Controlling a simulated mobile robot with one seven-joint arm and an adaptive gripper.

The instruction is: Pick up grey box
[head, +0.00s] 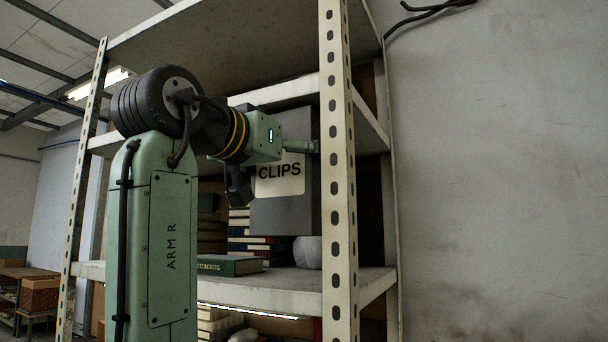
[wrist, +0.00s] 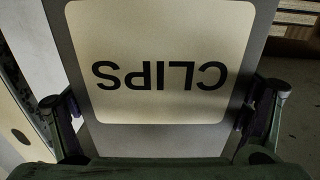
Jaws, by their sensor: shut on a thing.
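The grey box (head: 285,215) has a pale label reading CLIPS and stands upright in the shelving rack in the head view. My gripper (head: 300,146) is shut on its upper part. The box's lower edge is above the shelf board, with a gap showing beneath. In the wrist view the grey box (wrist: 165,139) fills the middle, its label upside down. My gripper (wrist: 163,112) has one finger at each side of it.
The shelf board (head: 300,283) carries a green book (head: 228,265), stacked books (head: 240,228) and a pale rounded object (head: 307,252) below the box. A perforated rack post (head: 337,200) stands close at the right. Another shelf board (head: 285,90) is above.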

